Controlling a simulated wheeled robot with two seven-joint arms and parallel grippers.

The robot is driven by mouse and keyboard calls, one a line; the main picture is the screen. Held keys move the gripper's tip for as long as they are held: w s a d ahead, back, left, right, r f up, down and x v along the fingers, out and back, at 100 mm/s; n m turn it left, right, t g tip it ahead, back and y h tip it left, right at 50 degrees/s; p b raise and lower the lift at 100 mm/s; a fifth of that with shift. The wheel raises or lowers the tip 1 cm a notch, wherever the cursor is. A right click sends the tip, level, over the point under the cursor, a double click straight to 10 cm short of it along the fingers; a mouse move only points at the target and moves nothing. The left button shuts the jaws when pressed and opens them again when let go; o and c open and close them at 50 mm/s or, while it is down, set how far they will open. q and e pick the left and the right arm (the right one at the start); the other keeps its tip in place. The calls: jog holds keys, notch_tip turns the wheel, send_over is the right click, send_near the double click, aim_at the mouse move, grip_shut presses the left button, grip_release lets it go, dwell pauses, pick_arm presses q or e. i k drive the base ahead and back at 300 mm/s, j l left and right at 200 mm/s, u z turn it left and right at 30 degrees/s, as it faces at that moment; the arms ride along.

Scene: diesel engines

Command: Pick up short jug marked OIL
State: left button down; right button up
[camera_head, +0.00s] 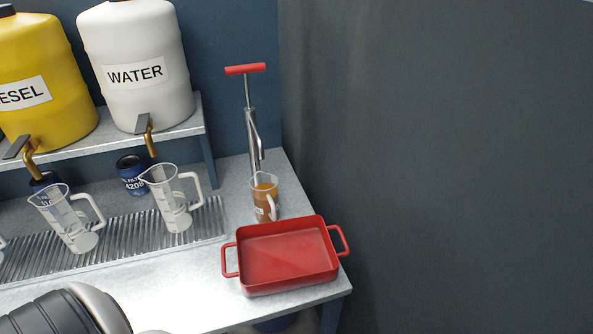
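A short clear jug (264,198) with amber liquid stands upright on the grey bench, behind the red tray. A small pale label shows low on its side, but its lettering is too small to read. Its handle faces the front. The tray's back edge is close in front of the jug's base; I cannot tell whether they touch. Neither of my grippers is in view. Only a dark, rounded part of my own arm shows at the bottom left.
An empty red tray (288,257) with two side handles sits at the bench's front right. A pump with a red handle (246,69) stands behind the jug. Clear jugs (175,201) stand on a ribbed grate, below the WATER tank (137,65) and yellow tank (42,95).

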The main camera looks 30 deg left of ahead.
aim_at(264, 185)
jog(key=u, duration=1.25)
